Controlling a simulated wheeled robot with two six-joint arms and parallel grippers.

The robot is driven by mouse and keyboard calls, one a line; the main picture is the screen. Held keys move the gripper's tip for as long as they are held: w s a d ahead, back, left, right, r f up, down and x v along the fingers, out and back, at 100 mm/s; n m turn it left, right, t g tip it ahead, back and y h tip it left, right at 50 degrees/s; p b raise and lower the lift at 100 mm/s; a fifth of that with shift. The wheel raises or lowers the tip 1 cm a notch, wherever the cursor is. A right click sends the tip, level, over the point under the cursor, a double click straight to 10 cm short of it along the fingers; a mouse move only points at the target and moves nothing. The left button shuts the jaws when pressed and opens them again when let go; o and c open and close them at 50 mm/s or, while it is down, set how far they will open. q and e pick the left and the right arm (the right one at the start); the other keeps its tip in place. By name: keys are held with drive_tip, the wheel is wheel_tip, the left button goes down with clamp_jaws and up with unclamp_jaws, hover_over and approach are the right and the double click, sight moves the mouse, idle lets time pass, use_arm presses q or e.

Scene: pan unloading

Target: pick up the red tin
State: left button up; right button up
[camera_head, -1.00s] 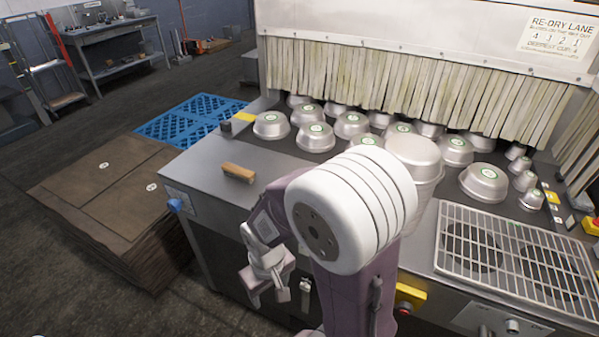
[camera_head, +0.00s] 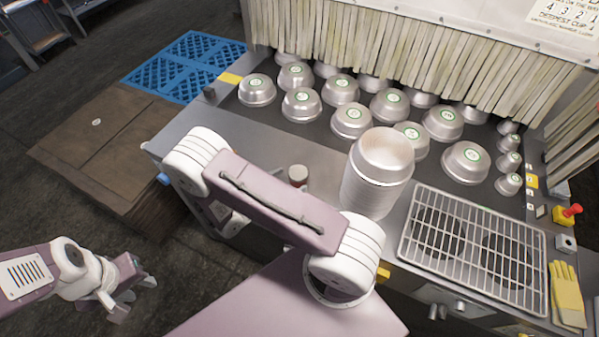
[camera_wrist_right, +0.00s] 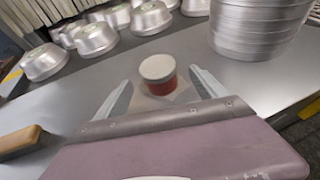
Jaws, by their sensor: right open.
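The red tin (camera_wrist_right: 158,74) stands upright on the grey steel counter, with a pale lid and red side. In the head view the tin (camera_head: 298,175) shows just beyond my right arm's pink link, its lower part hidden. My right gripper (camera_wrist_right: 160,80) is open, one finger towards each side of the tin; the tin sits between or just beyond the fingertips, and contact cannot be told. My left gripper (camera_head: 125,298) is at the lower left, away from the counter, with fingers apart and empty.
A tall pan stack (camera_head: 375,185) stands right of the tin. Several upturned pans (camera_head: 352,121) fill the belt behind. A wooden block (camera_wrist_right: 18,141) lies left. A wire grate (camera_head: 470,245) and yellow glove (camera_head: 567,295) are at the right. Bare counter surrounds the tin.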

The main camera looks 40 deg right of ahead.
sight(296, 176)
drive_tip(key=shift+d+f, duration=0.15)
drive_tip(key=shift+d, duration=0.15)
drive_tip(key=shift+w+d, duration=0.15)
drive_tip(key=shift+d, duration=0.05)
drive_tip(key=p+x, duration=0.2)
drive_tip(key=x, duration=0.1)
drive_tip(key=shift+w+d+f, duration=0.1)
drive_tip(key=shift+d+f, duration=0.05)
drive_tip(key=shift+d, duration=0.15)
drive_tip(key=shift+w+d+f, duration=0.15)
drive_tip(key=shift+d+f, duration=0.2)
drive_tip(key=shift+d, duration=0.1)
drive_tip(key=shift+a+r, duration=0.1)
drive_tip(key=shift+a, duration=0.05)
drive_tip(key=c, duration=1.3)
drive_tip(key=shift+c, duration=1.4)
wheel_tip(296, 176, up, 10)
drive_tip(key=shift+b, duration=0.55)
